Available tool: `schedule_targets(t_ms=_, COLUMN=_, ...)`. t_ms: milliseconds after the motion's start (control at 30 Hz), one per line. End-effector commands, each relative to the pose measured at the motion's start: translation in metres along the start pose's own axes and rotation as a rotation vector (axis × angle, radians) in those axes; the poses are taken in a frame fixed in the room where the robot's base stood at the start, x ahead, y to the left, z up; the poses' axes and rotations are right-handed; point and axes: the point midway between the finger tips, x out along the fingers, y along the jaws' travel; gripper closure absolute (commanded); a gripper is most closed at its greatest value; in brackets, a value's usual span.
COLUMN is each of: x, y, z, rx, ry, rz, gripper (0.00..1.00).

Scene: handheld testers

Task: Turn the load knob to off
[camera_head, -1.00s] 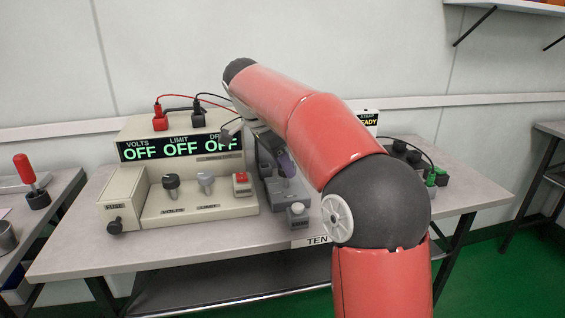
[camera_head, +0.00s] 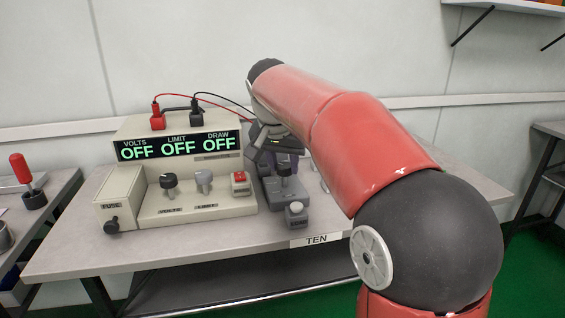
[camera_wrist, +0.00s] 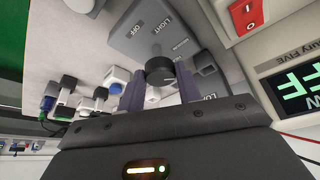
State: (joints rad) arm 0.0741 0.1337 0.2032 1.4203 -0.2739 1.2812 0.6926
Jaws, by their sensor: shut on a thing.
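The load box (camera_head: 264,193) is grey and stands right of the cream power supply. Its dark load knob (camera_wrist: 160,70) shows close up in the wrist view, near printed words OFF and LIGHT and a partly hidden label starting "LO". My gripper (camera_wrist: 161,82) is shut on this knob, one purple-grey finger on each side. In the head view my gripper (camera_head: 278,158) is over the load box, partly hidden by my arm. Exactly which mark the knob points at is hard to tell.
The power supply (camera_head: 128,190) has VOLTS and LIMIT knobs, a red switch (camera_head: 239,177) and a display (camera_head: 180,145) reading OFF three times. A grey box with a pale round button (camera_head: 296,208) sits at the load box's front. Leads run behind my arm.

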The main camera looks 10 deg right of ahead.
Motion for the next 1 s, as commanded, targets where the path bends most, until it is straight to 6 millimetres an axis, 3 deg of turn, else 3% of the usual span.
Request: schedule_targets(t_ms=1000, x=0.0017, y=0.0080, z=-0.0046, rx=-0.888, ry=-0.001, rz=-0.370, gripper=0.89)
